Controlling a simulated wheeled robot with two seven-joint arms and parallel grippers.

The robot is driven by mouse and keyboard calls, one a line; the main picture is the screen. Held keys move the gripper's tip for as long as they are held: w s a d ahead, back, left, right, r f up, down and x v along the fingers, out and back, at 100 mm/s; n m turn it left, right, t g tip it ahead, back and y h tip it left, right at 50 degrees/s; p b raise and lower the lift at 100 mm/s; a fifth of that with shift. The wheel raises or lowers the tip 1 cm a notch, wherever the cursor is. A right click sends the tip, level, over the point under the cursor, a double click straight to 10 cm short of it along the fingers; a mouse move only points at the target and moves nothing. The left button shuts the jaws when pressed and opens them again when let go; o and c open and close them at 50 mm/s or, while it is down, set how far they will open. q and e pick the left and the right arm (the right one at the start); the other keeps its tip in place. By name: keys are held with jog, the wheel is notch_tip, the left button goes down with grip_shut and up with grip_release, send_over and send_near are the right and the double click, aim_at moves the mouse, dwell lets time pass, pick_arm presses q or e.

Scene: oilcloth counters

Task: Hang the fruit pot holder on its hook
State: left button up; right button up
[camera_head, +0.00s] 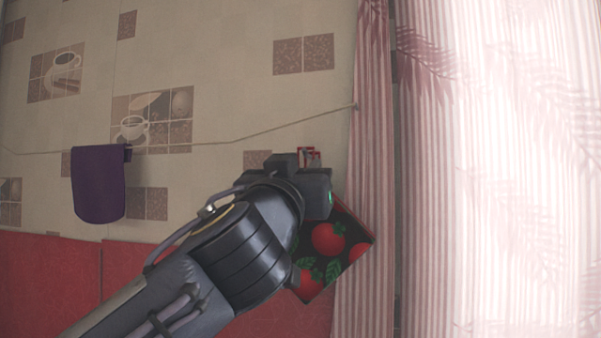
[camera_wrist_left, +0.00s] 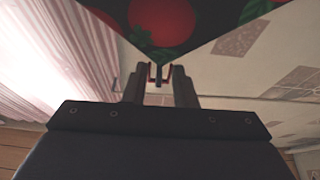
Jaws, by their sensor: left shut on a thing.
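The fruit pot holder (camera_head: 338,250) is a dark square with red fruit and green leaves. It hangs tilted behind my left gripper (camera_head: 309,168), which partly covers it. In the left wrist view the pot holder (camera_wrist_left: 165,22) fills the top, its corner pointing at the fingertips. My left gripper (camera_wrist_left: 158,80) is shut on it at that corner, where a small red loop-like piece (camera_head: 309,153) shows. The string (camera_head: 240,138) along the wall passes just above the gripper. I cannot make out a separate hook. My right gripper is not in view.
A purple pot holder (camera_head: 98,184) hangs from the string at the left. A pink curtain (camera_head: 370,200) stands close to the right of the held pot holder. The tiled wall (camera_head: 225,80) is behind. A red surface (camera_head: 45,285) lies below.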

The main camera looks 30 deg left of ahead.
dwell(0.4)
pick_arm(q)
jog(key=o, duration=1.1)
jog(key=shift+c, duration=0.2)
jog(key=shift+s, duration=0.1)
jog(key=b+v, duration=0.4)
jog(key=v, duration=0.4)
jog(key=w+a+f+m+g+h, duration=0.2)
jog(key=f+g, duration=0.8)
jog(key=f, duration=2.4)
jog(key=s+d+f+g+h, duration=0.2)
jog(key=s+f, duration=0.4)
jog(key=f, duration=0.5)
jog(key=s+d+f+g+h, duration=0.2)
jog(key=s+f+g+h, duration=0.2)
jog(key=s+f, duration=0.3)
notch_tip(320, 180, down, 4)
jog(key=shift+d+r+n+h, duration=0.1)
jog(key=shift+d+n+h, duration=0.3)
jog(key=shift+h, duration=0.2)
